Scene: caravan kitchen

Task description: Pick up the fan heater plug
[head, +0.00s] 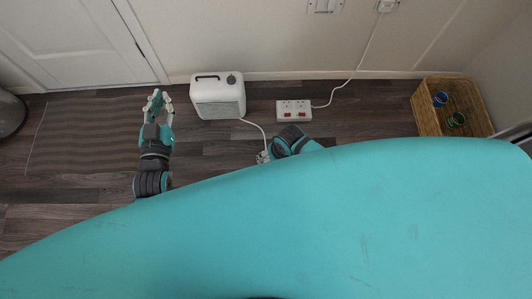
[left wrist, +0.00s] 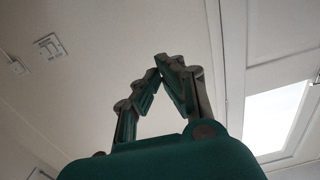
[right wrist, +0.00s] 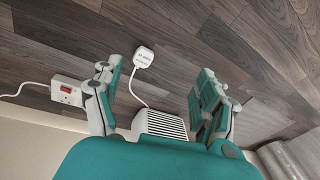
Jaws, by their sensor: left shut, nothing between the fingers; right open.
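The fan heater plug (right wrist: 143,57) is a white square block lying on the wooden floor in the right wrist view, with a white cable running to the fan heater (right wrist: 160,125). My right gripper (right wrist: 155,80) is open and empty; the plug shows between and beyond its fingers, nearer the left finger, apart from both. In the head view the white heater (head: 218,98) stands by the wall, and its cable ends by my right gripper, where the plug is not clear. My left gripper (head: 158,96) is left of the heater; its fingertips meet, empty, in the left wrist view (left wrist: 167,62).
A white socket strip (head: 294,111) with red switches lies right of the heater, its cable running up to a wall socket (head: 387,5). A wicker basket (head: 427,110) with blue and green items stands at the right. A striped mat (head: 80,135) covers the left floor.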

